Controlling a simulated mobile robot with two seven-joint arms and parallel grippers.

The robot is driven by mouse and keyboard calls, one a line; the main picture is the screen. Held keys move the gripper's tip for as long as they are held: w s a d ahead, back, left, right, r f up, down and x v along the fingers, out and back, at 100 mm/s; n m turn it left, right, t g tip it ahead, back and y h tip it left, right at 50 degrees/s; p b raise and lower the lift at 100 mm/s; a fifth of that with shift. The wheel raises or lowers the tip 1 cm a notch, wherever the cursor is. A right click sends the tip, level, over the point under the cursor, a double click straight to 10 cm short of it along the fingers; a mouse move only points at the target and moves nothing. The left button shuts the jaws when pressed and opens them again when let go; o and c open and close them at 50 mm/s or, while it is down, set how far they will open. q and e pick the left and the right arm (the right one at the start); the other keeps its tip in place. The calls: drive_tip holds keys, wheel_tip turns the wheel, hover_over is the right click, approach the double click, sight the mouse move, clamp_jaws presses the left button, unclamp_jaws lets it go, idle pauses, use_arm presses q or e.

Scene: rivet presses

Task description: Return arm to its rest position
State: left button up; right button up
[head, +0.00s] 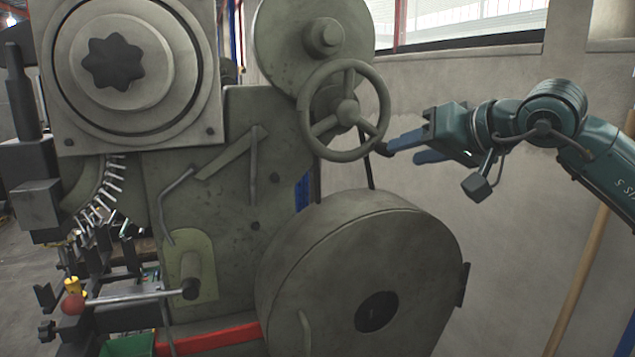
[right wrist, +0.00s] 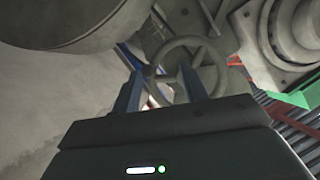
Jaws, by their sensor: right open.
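My right arm (head: 557,110) comes in from the right in the head view. Its teal right gripper (head: 400,151) is open, with its blue fingers pointing left at the lower right rim of the press's spoked handwheel (head: 347,111). A small dark knob shows at the rim by the fingertips; I cannot tell whether a finger touches it. In the right wrist view the two fingers (right wrist: 160,85) stand apart, with the handwheel (right wrist: 166,47) beyond and between them. Nothing is clearly held. My left gripper is not in view.
The grey rivet press (head: 225,180) fills the left and middle. Its large round flywheel cover (head: 330,265) bulges out below my right gripper. A lever with a red ball (head: 73,304) and a green bin (head: 128,345) are at lower left. Bare wall (head: 500,240) lies at right.

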drive_tip(key=s+a+f+m+g+y+p, duration=0.15)
drive_tip(key=s+a+f+m+y, duration=0.25)
drive_tip(key=a+f+m+y, duration=0.55)
drive_tip(key=s+a+f+m+g+y+p, duration=0.1)
drive_tip(key=s+a+f+m+y+p, duration=0.15)
drive_tip(key=s+a+f+m, duration=0.75)
drive_tip(key=w+d+f+n+t+h+p, duration=0.1)
drive_tip(key=d+f+n+t+h, duration=0.4)
drive_tip(key=n, duration=1.3)
drive_tip(key=w+d+f+n+t+h, duration=0.1)
drive_tip(key=d+f+n+t+h, duration=0.4)
drive_tip(key=n, duration=1.3)
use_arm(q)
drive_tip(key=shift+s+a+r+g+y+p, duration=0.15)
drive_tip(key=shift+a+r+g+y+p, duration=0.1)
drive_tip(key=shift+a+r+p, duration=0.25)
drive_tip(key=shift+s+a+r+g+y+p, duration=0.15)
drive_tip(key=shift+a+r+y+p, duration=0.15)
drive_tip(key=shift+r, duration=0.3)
use_arm(e)
drive_tip(key=s+d+f+m+g+h, duration=0.2)
drive_tip(key=s+f+m+g, duration=0.2)
drive_tip(key=s+f+m, duration=0.3)
drive_tip(key=s+d+f+m+g+h, duration=0.2)
drive_tip(key=s+f+m+g+h, duration=0.1)
drive_tip(key=s+f+m, duration=0.4)
wheel_tip(320, 180, down, 3)
drive_tip(key=shift+s+f+g+h, duration=0.1)
drive_tip(key=shift+s+g+h, duration=0.25)
drive_tip(key=shift+g, duration=0.3)
